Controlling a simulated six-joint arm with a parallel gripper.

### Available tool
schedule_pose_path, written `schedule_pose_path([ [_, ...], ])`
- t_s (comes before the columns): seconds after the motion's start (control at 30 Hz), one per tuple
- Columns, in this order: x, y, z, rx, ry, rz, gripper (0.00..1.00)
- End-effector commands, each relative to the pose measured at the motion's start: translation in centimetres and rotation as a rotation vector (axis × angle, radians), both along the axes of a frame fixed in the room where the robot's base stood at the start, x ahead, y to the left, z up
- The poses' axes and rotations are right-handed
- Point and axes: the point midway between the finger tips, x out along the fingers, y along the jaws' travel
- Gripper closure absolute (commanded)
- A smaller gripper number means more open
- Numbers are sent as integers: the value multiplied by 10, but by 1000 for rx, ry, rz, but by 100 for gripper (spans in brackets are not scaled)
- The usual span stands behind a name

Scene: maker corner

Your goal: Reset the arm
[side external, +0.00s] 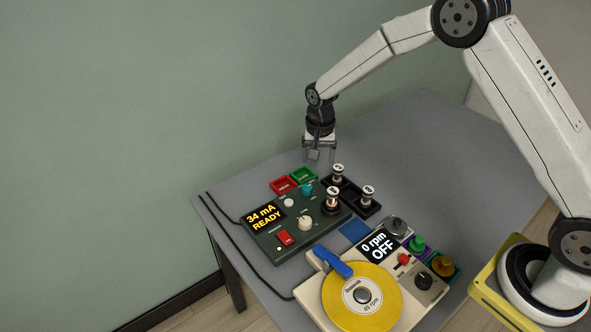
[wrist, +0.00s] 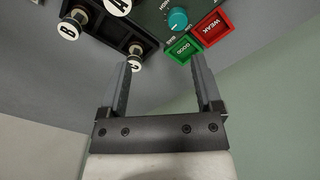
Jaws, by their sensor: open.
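My gripper (side external: 319,150) hangs from my arm above the back of the grey table, behind the green tray and the black rack. In the wrist view my gripper (wrist: 163,72) is open, with nothing between its two fingers.
A tester (side external: 262,236) reading "34 mA READY" stands at the left. Red (side external: 284,185) and green trays are behind it. The black rack (side external: 368,210) holds labelled spools. A turntable unit (side external: 310,290) reading "0 rpm OFF" is in front. The table's back right (side external: 430,135) is clear.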

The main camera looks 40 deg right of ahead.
Motion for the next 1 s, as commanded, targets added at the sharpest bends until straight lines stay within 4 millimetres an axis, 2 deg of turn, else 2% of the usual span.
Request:
schedule_pose_path([
  [0.03,-8,-1,10,1,-11,30,17],
  [0.2,-38,-4,32,1,-43,147,17],
  [0.5,-100,-9,63,-10,-100,351,17],
  [0.77,-161,-12,79,-34,-149,526,17],
  [1.0,-212,-14,83,-59,-183,662,17],
])
